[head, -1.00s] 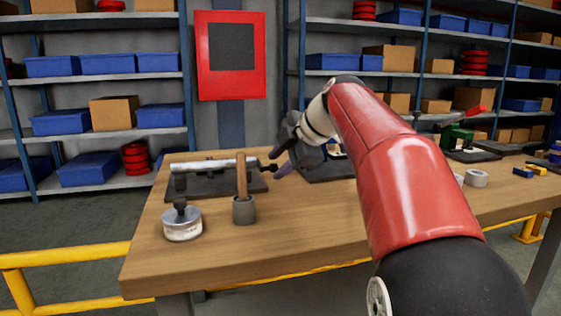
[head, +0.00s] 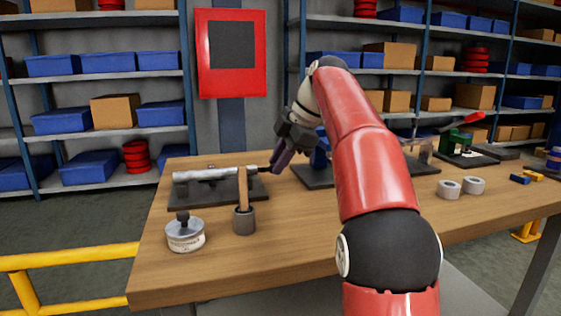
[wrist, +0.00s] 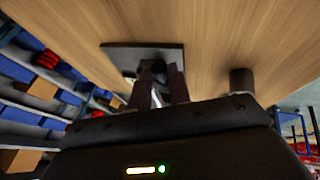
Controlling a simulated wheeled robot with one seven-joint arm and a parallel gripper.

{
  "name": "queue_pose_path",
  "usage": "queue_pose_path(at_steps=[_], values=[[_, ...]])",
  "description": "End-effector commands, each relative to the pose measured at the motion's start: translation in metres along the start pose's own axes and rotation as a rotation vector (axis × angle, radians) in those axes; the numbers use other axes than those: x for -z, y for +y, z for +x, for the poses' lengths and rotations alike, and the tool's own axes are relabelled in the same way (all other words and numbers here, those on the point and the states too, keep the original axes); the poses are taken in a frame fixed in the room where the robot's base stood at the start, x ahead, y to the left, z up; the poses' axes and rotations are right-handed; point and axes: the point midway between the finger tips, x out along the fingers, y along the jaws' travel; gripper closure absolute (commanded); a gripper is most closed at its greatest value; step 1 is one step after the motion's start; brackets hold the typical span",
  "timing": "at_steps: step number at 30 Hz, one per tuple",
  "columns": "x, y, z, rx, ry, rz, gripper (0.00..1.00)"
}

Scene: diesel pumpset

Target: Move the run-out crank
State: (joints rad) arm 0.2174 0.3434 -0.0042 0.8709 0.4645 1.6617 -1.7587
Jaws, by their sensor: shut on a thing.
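A silver shaft (head: 215,174) lies level on a dark base plate (head: 230,194) at the left of the wooden table. The run-out crank (head: 264,168) is the small dark piece at the shaft's right end, mostly hidden by my fingers. My gripper (head: 276,166) reaches down to it from the upper right and is shut on it. In the wrist view, my two dark fingers (wrist: 159,88) close around a dark piece of the crank (wrist: 152,70), over the base plate (wrist: 118,57). The exact grip is too dark to make out.
A wooden handle (head: 243,188) stands in a grey cup (head: 244,221) close in front of the shaft. A round tin with a dark knob (head: 185,234) is at the front left. Tape rolls (head: 449,188) lie to the right. The table's front middle (head: 300,225) is clear.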

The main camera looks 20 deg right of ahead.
Motion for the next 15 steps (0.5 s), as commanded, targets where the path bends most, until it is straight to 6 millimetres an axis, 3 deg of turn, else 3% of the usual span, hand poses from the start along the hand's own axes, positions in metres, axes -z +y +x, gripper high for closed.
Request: queue_pose_path(at_steps=[14,15], values=[[-0.0007,0.0016,0.0004,0.039,-0.002,0.019,1.0],[-0.0008,0.0015,0.0004,0.04,-0.002,0.019,0.78]])
